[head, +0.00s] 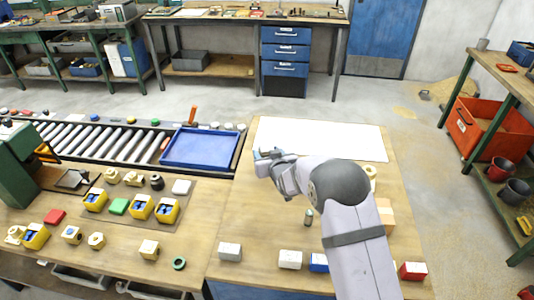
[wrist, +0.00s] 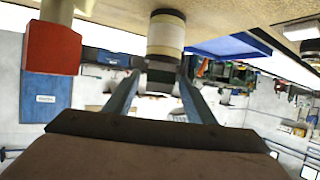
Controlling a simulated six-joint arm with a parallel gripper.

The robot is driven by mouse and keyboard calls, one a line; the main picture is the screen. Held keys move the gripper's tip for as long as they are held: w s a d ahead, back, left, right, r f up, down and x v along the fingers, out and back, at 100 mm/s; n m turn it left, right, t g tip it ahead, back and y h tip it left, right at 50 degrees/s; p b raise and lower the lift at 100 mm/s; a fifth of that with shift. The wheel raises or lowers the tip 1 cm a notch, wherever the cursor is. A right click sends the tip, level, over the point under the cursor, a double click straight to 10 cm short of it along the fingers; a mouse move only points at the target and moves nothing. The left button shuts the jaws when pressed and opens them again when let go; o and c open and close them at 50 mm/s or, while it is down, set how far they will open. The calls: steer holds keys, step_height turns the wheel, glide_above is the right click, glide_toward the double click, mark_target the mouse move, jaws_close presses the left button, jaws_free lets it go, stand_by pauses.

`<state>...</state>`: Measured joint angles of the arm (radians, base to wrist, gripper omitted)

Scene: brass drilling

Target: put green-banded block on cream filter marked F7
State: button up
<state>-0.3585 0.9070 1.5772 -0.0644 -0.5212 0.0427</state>
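In the wrist view, which looks upside down, my gripper (wrist: 165,78) has both fingers against a small dark, greyish block (wrist: 160,80). A shaded band crosses the block; its green is hard to make out. A cream cylinder with a dark end band (wrist: 166,38) shows right beyond the fingertips, probably the cream filter; no F7 mark is readable. I cannot tell whether block and cylinder touch. In the head view my gripper (head: 264,154) is low over the left part of a white sheet (head: 335,137). My arm hides what lies behind it.
A blue tray (head: 200,147) lies left of the sheet, on the roller conveyor (head: 95,140). A red block (wrist: 50,47) shows at the wrist view's left. Pale blocks (head: 229,251) and a small bottle (head: 309,219) stand nearer on the bench. The sheet's right part looks clear.

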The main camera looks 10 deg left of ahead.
steer(key=shift+r, duration=0.2)
steer(key=b+v, duration=0.3)
steer(key=v, duration=0.9)
steer(key=shift+a, duration=0.1)
stand_by(0.5)
steer(key=s+d+f+m+g+h+b, duration=0.3)
steer(key=s+d+m+b, duration=0.2)
steer(key=s+d+m, duration=0.2)
steer(key=s+d+g+y+p, duration=0.2)
steer(key=s+g+p, duration=0.7)
steer(key=s, duration=1.7)
steer(key=d+f+n+h+b, duration=0.2)
steer(key=d+f+h+b, duration=0.2)
steer(key=d, duration=0.8)
steer(key=shift+f+g, duration=0.3)
steer(key=shift+f, duration=0.05)
